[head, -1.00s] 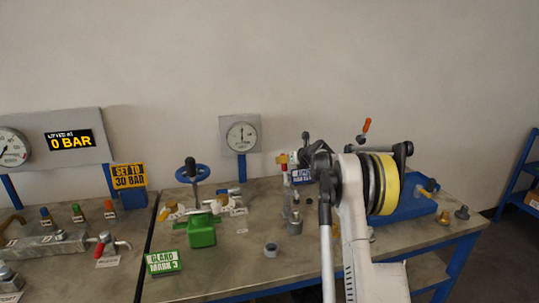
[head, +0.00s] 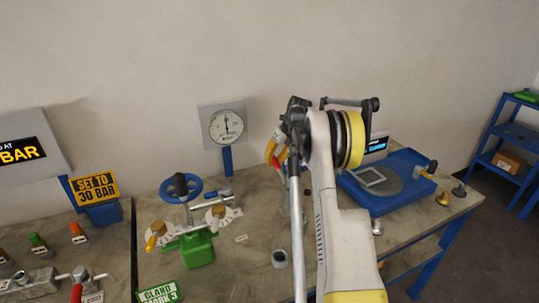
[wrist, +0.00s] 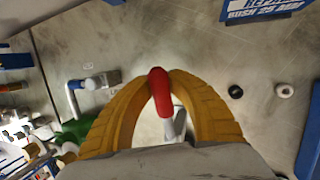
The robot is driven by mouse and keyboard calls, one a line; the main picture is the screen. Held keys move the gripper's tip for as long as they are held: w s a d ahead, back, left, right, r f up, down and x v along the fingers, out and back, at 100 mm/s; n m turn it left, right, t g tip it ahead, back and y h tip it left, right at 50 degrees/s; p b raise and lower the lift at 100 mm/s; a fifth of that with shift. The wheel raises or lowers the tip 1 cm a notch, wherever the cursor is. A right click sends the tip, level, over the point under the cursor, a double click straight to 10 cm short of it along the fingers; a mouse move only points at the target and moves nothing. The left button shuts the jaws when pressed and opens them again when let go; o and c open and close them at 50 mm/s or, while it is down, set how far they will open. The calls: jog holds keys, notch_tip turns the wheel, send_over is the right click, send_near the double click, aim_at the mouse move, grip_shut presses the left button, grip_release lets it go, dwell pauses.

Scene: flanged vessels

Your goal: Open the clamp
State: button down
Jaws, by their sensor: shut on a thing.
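My gripper's two yellow fingers (wrist: 163,88) are closed around a red handle (wrist: 160,90) in the wrist view. A grey metal lever runs down from the handle and disappears behind my gripper. In the head view the gripper (head: 277,148) is partly hidden by my arm, and a little red (head: 281,158) shows beside its yellow fingers. The handle appears to belong to the clamp, but the clamp's body is mostly hidden, so I cannot tell its jaw position.
A green vise-like block (head: 197,250) and blue handwheel (head: 182,188) stand left of my arm. A gauge (head: 227,125) is behind. A blue base (head: 378,204) with a grey plate is at right. The bench middle is fairly clear.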

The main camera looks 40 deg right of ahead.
jog(key=shift+w+f+g, duration=0.1)
jog(key=shift+f+g, duration=0.3)
jog(key=shift+f, duration=0.05)
jog(key=c, duration=1.2)
grip_release()
jog(key=shift+d, duration=0.1)
jog(key=shift+c, duration=0.2)
jog(key=shift+r, duration=0.1)
jog(key=v, duration=1.1)
jog(key=shift+d+r, duration=0.15)
jog(key=shift+r, duration=0.2)
